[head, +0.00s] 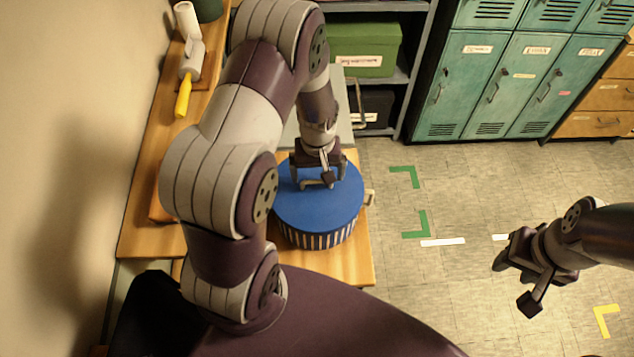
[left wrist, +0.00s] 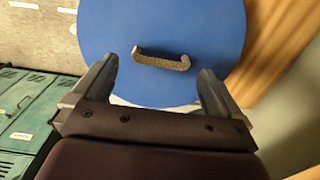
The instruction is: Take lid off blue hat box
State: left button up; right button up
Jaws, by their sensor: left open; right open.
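The blue hat box has a round blue lid (head: 318,205) and a striped side (head: 318,238). It stands on a wooden surface (head: 345,265). The lid carries a small handle (head: 312,184), which also shows in the left wrist view (left wrist: 161,61). My left gripper (head: 319,180) is over the lid near the handle. In the left wrist view its open fingers (left wrist: 160,80) stand apart on either side of the handle, with nothing between them touching. My right gripper (head: 514,285) is open and empty, away over the floor at the right.
A hammer-like tool with a yellow handle (head: 184,96) lies on the wooden bench at the left. A green box (head: 366,50) sits on a grey shelf at the back. Teal lockers (head: 490,85) stand behind. The floor at the right is clear, with tape marks.

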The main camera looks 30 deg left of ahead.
aim_at(317, 181)
pick_arm(q)
jog(key=f, duration=0.1)
jog(key=f+p, duration=0.1)
jog(key=f, duration=0.1)
jog(key=shift+w+a, duration=0.1)
jog(key=shift+w, duration=0.25)
jog(key=shift+s+f, duration=0.15)
jog(key=shift+f, duration=0.25)
jog(key=shift+s+r, duration=0.1)
jog(key=shift+s, duration=0.25)
jog(key=shift+w, duration=0.15)
jog(key=c, duration=0.9)
